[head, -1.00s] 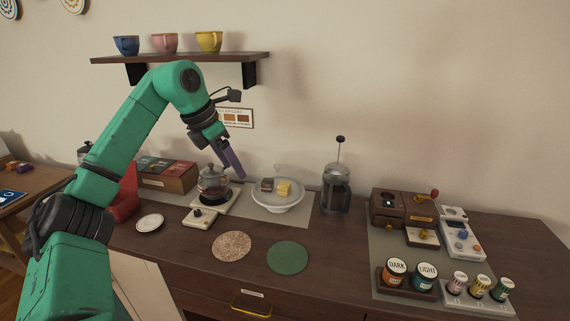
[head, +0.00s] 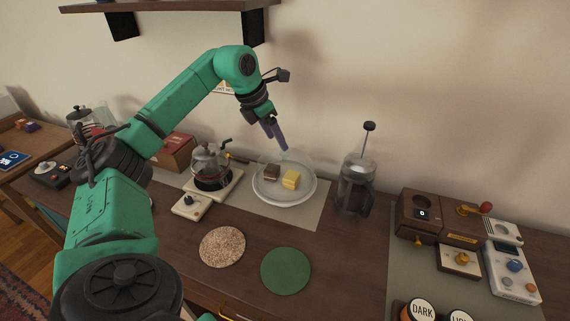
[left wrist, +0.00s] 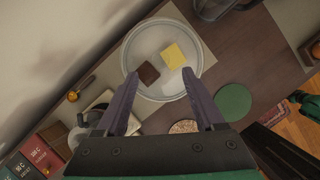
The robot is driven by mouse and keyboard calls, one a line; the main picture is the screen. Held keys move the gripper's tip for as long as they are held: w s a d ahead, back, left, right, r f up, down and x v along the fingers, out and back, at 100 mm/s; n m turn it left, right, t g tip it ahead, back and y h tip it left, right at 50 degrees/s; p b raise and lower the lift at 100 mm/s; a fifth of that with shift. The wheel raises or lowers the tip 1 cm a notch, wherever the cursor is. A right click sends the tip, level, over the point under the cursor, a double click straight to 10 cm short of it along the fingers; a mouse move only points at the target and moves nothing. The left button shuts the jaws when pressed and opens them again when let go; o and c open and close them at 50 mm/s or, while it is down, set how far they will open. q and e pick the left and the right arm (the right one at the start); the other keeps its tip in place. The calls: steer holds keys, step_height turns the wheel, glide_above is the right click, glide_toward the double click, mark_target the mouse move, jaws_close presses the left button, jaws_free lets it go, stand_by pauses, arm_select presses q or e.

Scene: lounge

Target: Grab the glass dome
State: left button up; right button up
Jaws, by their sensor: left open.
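The clear glass dome (head: 296,164) stands over a white plate (head: 284,201) with a dark brown cake piece (head: 271,173) and a yellow one (head: 291,180) under it. Its outline is faint. In the left wrist view the plate (left wrist: 157,95) and both pieces show from above; the dome's edge is hard to make out there. My left gripper (head: 281,146) is open, its purple fingers pointing down at the dome's top. In the left wrist view the open fingers (left wrist: 161,72) span the near part of the plate. I cannot tell whether they touch the glass. My right gripper is not in view.
A glass pot (head: 210,165) on a burner stands just left of the dome, and a French press (head: 356,186) just right. A speckled mat (head: 222,247) and a green mat (head: 286,270) lie clear in front. A wall shelf (head: 170,7) hangs above.

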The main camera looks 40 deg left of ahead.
mark_target(283, 152)
arm_select(q)
steer(key=p+x, duration=0.2)
steer(key=x, duration=0.3)
steer(key=shift+w+d+f, duration=0.15)
steer(key=shift+d, duration=0.05)
steer(key=shift+f, duration=0.15)
steer(key=shift+w+f, duration=0.1)
steer(key=shift+c, duration=0.9)
jaws_close()
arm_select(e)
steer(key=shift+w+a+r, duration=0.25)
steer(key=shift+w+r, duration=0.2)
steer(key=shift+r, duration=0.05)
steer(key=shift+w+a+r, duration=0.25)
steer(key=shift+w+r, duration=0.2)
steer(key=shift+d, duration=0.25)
